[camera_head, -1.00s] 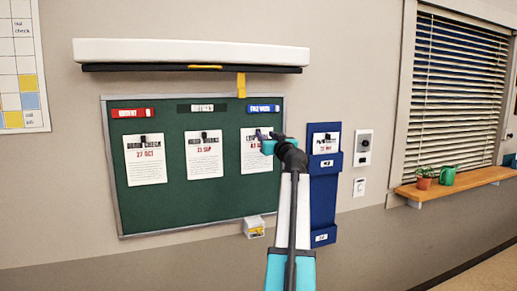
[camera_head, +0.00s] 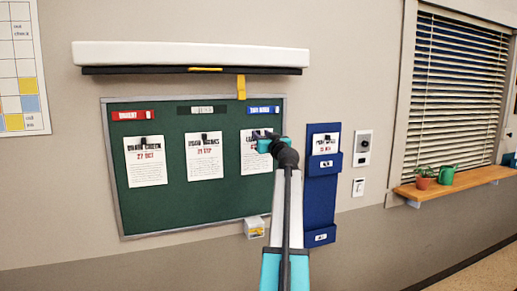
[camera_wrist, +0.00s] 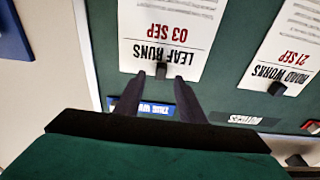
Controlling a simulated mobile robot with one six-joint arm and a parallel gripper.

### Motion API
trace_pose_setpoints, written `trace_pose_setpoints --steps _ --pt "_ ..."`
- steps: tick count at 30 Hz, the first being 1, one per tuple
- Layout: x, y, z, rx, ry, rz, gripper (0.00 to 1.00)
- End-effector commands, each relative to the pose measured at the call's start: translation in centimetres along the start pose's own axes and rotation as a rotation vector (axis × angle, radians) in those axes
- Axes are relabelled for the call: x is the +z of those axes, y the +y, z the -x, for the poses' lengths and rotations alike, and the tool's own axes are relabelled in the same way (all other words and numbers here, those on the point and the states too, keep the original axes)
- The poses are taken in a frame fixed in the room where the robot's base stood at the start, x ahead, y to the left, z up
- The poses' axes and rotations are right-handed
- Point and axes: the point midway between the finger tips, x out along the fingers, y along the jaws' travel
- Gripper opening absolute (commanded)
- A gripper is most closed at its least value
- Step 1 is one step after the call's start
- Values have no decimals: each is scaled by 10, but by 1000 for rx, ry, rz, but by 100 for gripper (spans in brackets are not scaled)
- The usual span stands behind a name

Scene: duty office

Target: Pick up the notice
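A white notice headed "LEAF RUNS 03 SEP" (camera_head: 252,160) hangs from a small dark clip on the green board, under a blue label. My gripper (camera_head: 262,135) is in front of its upper right part and hides some of it. In the wrist view, which is upside down, the notice (camera_wrist: 170,25) lies just beyond my gripper (camera_wrist: 153,75). The two dark fingers are apart, with the blue label visible between them. The clip (camera_wrist: 160,70) shows by the fingertips; I cannot tell whether they touch it. Two more notices hang left, "ROAD WORKS" (camera_head: 206,160) and one dated 27 OCT (camera_head: 147,165).
A blue wall holder (camera_head: 321,195) with a white sheet in its upper pocket is right of the board. A long white fixture (camera_head: 190,55) with a yellow tab juts above the board. A small box (camera_head: 254,227) sits at the board's lower edge.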

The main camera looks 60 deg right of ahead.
Motion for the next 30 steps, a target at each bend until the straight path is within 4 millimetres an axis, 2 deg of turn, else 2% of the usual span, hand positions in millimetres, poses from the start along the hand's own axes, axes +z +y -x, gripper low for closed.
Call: trace_pose_setpoints --steps 1,6,24,26,30 --pt "-2 1 -8 0 0 0 36" --pt "-1 1 -17 1 0 0 36" --pt "0 0 -18 0 0 0 36" --pt "0 0 -18 0 0 1 28" --pt "0 0 -18 0 0 1 4"
